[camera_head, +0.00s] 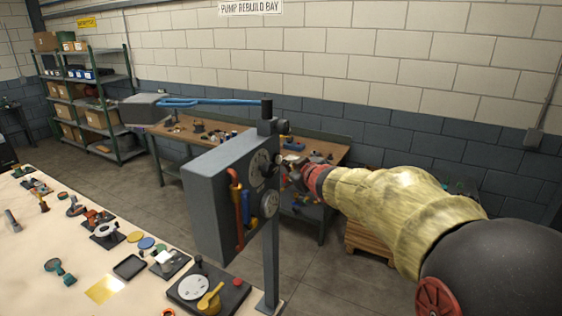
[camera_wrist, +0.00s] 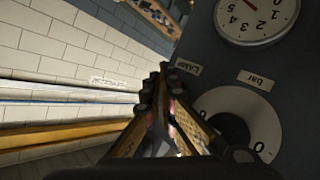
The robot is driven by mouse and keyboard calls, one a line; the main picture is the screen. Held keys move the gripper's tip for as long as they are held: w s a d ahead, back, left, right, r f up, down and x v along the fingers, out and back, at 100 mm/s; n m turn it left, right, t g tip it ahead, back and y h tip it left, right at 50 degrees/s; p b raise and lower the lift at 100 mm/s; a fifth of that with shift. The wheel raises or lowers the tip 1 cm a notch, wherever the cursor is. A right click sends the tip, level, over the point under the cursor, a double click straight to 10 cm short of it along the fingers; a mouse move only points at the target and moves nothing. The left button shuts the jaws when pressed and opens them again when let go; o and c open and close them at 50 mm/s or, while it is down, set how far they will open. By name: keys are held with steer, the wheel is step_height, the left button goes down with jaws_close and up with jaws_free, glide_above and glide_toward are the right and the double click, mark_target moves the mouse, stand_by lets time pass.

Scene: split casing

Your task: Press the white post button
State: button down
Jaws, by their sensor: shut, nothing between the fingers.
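A grey panel box (camera_head: 222,195) is mounted on a grey post (camera_head: 271,250). Its face carries dials, and the wrist view shows a white gauge (camera_wrist: 255,18), a white dial ring with a dark knob (camera_wrist: 222,128), and "LAMP" (camera_wrist: 188,68) and "BAR" (camera_wrist: 257,79) labels. My gripper (camera_head: 284,168) is beside the panel face. In the wrist view its fingers (camera_wrist: 163,80) are together and empty, with tips just left of the LAMP label. I cannot pick out a white button; the fingers cover part of the panel below that label. Contact cannot be told.
A blue pipe (camera_head: 215,102) runs to the post top. A workbench (camera_head: 205,130) with small parts stands behind. A pale table (camera_head: 60,265) with tools and a dial stand is at front left. Shelves (camera_head: 90,100) stand at the back left. Open floor lies between.

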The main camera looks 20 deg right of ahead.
steer(key=shift+w+a, duration=0.3)
steer(key=shift+w, duration=0.1)
stand_by(0.6)
steer(key=shift+s+d+p, duration=0.45)
steer(key=shift+s+d, duration=0.1)
steer(key=shift+s, duration=0.2)
steer(key=s+d+p, duration=0.3)
steer(key=s, duration=0.1)
steer(key=shift+s+d+p, duration=0.35)
stand_by(0.3)
stand_by(0.4)
